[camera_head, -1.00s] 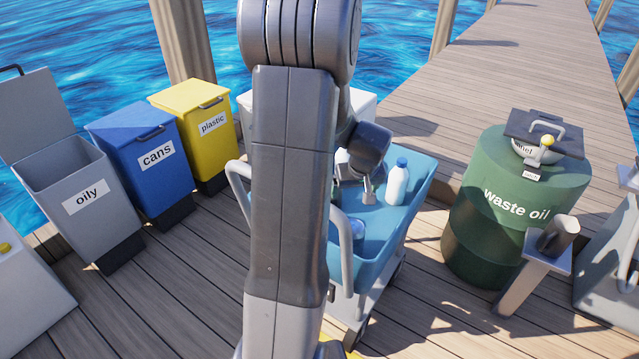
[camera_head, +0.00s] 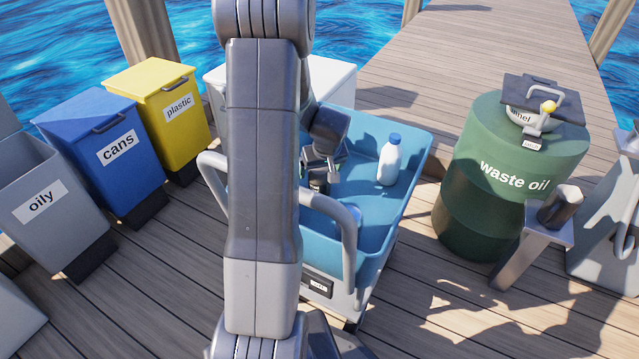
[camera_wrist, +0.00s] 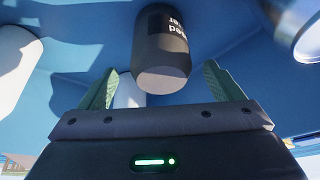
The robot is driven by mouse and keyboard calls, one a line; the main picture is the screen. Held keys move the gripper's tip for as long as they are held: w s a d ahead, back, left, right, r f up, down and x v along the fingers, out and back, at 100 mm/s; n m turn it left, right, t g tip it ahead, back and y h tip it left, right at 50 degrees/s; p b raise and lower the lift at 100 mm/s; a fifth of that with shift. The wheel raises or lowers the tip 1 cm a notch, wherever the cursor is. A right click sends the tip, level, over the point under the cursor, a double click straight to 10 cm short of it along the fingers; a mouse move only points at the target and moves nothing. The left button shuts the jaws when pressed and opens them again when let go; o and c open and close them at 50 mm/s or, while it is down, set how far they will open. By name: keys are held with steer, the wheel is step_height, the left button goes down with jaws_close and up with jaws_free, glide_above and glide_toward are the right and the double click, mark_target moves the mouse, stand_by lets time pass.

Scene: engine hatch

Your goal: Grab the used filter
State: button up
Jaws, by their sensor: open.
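The used filter (camera_wrist: 163,45) is a dark cylinder with a pale end and a partly readable white label. It shows in the wrist view at the upper middle, ahead of my gripper (camera_wrist: 163,72) and in line with the gap between the green fingers. The fingers are apart, and I see no firm contact with the filter. In the head view my gripper (camera_head: 322,172) is low over the left part of the blue cart tray (camera_head: 362,195). My own arm hides much of that side, and I cannot clearly make out the filter there.
A white bottle with a blue cap (camera_head: 389,162) stands in the tray. The cart's grey handle (camera_head: 345,225) rises in front. Bins marked oily (camera_head: 45,205), cans (camera_head: 115,150) and plastic (camera_head: 175,110) stand left. A green waste oil drum (camera_head: 505,180) stands right.

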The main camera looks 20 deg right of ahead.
steer(key=b+x, duration=0.2)
steer(key=x, duration=0.3)
steer(key=shift+s+a+f, duration=0.1)
steer(key=shift+s+f, duration=0.05)
steer(key=shift+f, duration=0.1)
